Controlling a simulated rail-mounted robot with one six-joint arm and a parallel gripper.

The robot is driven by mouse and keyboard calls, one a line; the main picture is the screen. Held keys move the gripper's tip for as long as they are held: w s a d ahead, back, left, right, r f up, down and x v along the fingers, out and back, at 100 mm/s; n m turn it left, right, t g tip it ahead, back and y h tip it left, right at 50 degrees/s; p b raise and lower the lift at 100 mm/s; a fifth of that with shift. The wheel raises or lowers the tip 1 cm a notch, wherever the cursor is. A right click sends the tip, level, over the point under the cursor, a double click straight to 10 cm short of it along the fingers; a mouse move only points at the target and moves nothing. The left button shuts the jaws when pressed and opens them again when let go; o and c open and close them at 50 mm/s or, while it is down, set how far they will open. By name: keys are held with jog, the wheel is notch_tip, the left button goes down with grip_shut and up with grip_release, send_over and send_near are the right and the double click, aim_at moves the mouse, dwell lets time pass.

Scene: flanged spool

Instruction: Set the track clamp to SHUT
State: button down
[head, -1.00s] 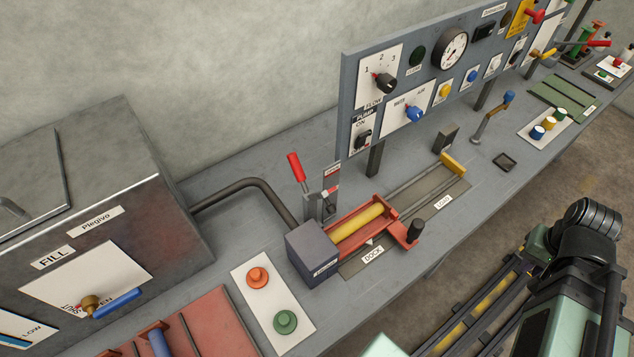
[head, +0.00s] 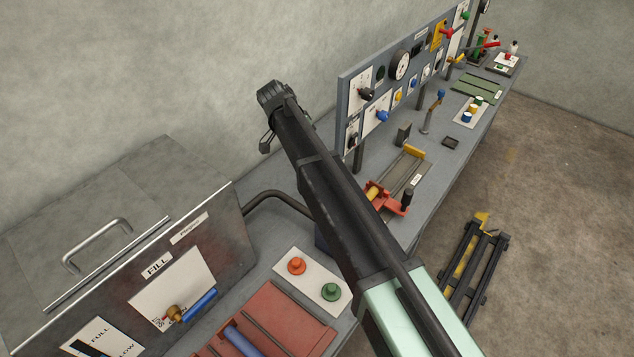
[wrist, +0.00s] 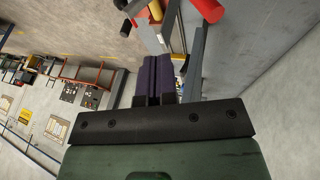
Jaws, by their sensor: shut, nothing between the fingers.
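The track clamp, with its upright red handle, is hidden behind my arm in the head view. The red cradle (head: 393,204) with a yellow roller shows at the near end of the track (head: 408,168), partly covered by my arm. My gripper (wrist: 157,60) shows in the wrist view with its two dark fingers together and nothing between them. Beyond the fingertips is a red rounded piece (wrist: 207,9), which may be the clamp handle; I cannot tell surely. The gripper cannot be made out in the head view.
The gauge panel (head: 372,112) stands along the bench's back. An orange button (head: 296,266) and a green button (head: 331,292) sit on a white plate left of my arm. A metal cabinet (head: 120,250) with a FILL lever (head: 200,305) stands at the left.

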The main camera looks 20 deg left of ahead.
jog(key=b+x, duration=0.3)
jog(key=x, duration=0.1)
jog(key=s+b+x, duration=0.1)
jog(key=b+x, duration=0.3)
jog(key=d+b+x, duration=0.1)
jog(key=b+x, duration=0.3)
jog(key=shift+d+f, duration=0.25)
jog(key=shift+d, duration=0.05)
jog(key=shift+s+d, duration=0.15)
jog(key=shift+d, duration=0.25)
